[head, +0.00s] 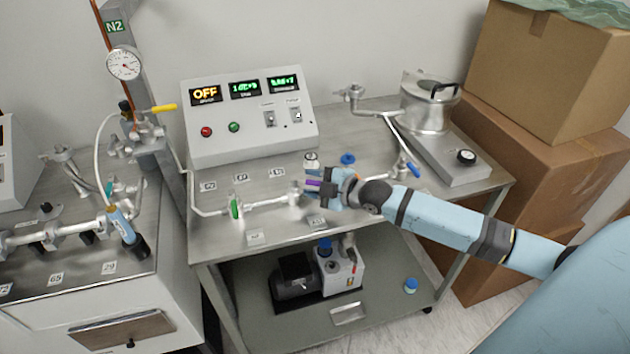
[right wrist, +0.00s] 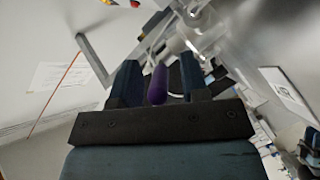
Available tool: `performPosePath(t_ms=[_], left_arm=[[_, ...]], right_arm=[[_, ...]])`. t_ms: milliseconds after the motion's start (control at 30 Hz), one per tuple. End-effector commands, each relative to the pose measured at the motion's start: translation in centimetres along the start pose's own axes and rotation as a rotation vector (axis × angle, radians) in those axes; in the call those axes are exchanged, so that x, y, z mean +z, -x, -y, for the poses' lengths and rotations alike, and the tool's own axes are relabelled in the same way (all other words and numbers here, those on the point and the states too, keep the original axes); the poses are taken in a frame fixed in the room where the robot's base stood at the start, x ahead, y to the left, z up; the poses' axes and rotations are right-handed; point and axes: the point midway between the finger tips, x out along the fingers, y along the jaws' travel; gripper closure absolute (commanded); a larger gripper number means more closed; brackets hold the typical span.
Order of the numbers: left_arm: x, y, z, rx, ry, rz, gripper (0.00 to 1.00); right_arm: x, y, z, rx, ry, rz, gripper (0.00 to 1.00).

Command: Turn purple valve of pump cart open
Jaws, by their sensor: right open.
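The purple valve handle (head: 313,183) sits on the pipework on top of the pump cart (head: 345,225), just left of my right gripper (head: 318,186). In the right wrist view the purple handle (right wrist: 157,86) lies between the two dark fingers of my right gripper (right wrist: 158,82). The fingers are apart, with gaps visible beside the handle. In the head view the gripper partly hides the valve. My left gripper is in neither view.
A control box (head: 248,118) reading OFF stands at the cart's back. A silver pot (head: 428,102) stands at the cart's right. A green-handled valve (head: 235,207) and a blue-handled valve (head: 412,169) flank the purple one. Cardboard boxes (head: 540,150) stand right of the cart.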

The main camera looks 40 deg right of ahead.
Motion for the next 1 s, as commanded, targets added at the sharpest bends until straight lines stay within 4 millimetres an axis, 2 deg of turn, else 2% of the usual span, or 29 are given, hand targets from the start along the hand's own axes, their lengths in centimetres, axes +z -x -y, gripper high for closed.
performPosePath(t_ms=[167, 700, 1000], left_arm=[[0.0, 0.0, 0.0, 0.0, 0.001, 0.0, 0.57], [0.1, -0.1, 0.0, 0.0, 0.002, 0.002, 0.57], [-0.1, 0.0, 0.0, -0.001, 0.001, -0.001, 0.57]], right_arm=[[0.1, 1.0, 0.1, -0.001, 0.001, 0.002, 0.59], [0.0, 10.2, 0.2, -0.004, 0.0, 0.002, 0.59], [0.0, 13.2, 0.1, -0.002, 0.0, 0.001, 0.59]])
